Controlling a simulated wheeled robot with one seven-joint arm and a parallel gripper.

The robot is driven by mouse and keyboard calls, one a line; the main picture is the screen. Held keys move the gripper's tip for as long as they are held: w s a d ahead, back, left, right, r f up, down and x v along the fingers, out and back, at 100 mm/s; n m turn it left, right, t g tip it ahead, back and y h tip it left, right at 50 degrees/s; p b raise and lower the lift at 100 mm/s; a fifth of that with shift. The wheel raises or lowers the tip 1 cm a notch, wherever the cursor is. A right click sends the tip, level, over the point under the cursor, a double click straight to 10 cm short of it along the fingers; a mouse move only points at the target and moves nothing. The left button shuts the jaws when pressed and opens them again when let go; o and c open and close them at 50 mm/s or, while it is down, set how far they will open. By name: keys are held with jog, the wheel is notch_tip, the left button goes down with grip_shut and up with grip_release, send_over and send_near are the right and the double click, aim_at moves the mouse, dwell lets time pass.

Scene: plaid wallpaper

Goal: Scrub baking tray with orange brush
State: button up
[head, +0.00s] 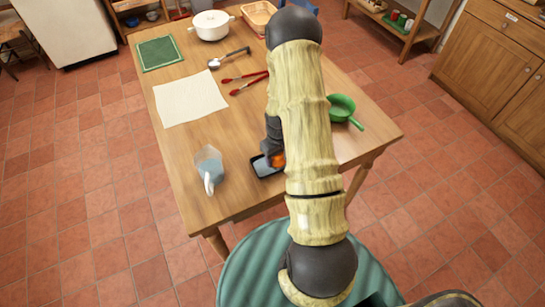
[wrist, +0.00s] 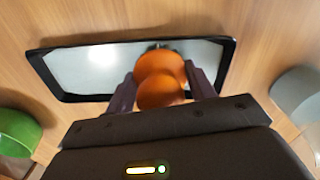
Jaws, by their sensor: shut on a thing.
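The baking tray (wrist: 85,70) lies flat on the wooden table, with a dark rim and a pale, shiny inside. In the head view the tray (head: 262,168) is near the table's front edge, partly hidden by my arm. The orange brush (wrist: 160,82) is held between the two fingers of my gripper (wrist: 155,90), and its far end is over the tray. A little of the orange brush (head: 278,160) also shows beside my arm in the head view. I cannot tell whether the brush touches the tray.
A clear jug (head: 208,170) stands left of the tray, and a green pan (head: 341,108) lies to the right. Farther back are a cream cloth (head: 188,96), red-handled utensils (head: 247,82), a ladle (head: 230,57), a green mat (head: 158,53), a white pot (head: 211,25) and a basket (head: 258,14).

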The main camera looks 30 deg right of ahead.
jog(key=shift+d, duration=0.1)
jog(key=shift+s+d+f, duration=0.1)
jog(key=shift+s+d, duration=0.05)
jog(key=shift+d, duration=1.85)
jog(key=shift+s+d+f, duration=0.1)
jog(key=shift+s+d, duration=0.05)
jog(key=shift+d, duration=1.85)
jog(key=shift+w+d+r+p, duration=0.1)
jog(key=shift+d+p, duration=0.15)
jog(key=shift+d, duration=0.8)
jog(key=shift+w+d+r+p, duration=0.1)
jog(key=shift+d+p, duration=0.1)
jog(key=shift+d, duration=0.85)
jog(key=shift+a, duration=0.2)
jog(key=shift+w+a, duration=0.2)
jog(key=shift+a, duration=0.75)
jog(key=shift+w+a, duration=0.2)
jog(key=shift+a, duration=0.75)
